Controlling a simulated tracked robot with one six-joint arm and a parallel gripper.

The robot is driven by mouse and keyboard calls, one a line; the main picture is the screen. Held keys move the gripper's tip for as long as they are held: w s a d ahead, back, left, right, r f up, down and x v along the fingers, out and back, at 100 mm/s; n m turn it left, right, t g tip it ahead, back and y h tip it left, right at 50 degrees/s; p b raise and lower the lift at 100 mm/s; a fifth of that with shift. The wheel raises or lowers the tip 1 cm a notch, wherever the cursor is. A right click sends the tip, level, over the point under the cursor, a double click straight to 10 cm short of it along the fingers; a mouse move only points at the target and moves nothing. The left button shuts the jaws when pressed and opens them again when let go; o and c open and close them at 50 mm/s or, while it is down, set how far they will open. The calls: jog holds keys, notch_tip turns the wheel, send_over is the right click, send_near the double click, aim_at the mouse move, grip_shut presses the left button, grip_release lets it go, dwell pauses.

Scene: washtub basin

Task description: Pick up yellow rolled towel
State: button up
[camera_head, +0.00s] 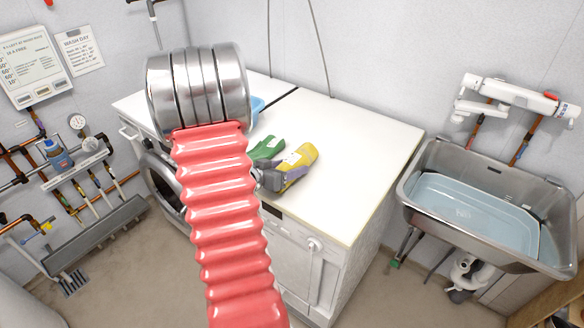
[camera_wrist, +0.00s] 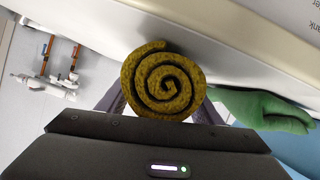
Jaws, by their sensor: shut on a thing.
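The yellow rolled towel (camera_head: 304,158) is at the front part of the white worktop, beside a green cloth-like item (camera_head: 266,149). My gripper (camera_head: 280,180) is at the towel's near end, partly hidden behind my red ribbed arm. In the wrist view the towel's spiral end (camera_wrist: 163,82) faces the camera and sits between the two fingers of my gripper (camera_wrist: 163,108), which is shut on it. I cannot tell whether the towel touches the worktop. The green item (camera_wrist: 262,108) is right of the towel there.
A light blue container (camera_head: 257,107) is partly hidden behind my arm. The worktop (camera_head: 360,135) is bare to the right. A metal sink (camera_head: 415,195) holding a pale blue tub (camera_head: 430,190) stands at the right. Pipes and a wall-mounted tap (camera_head: 505,92) line the walls.

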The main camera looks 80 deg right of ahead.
aim_at(289, 160)
jog(key=shift+r, duration=0.1)
jog(key=shift+c, duration=0.2)
notch_tip(289, 160, up, 10)
jog(key=shift+f, duration=0.1)
dwell(0.6)
dwell(0.4)
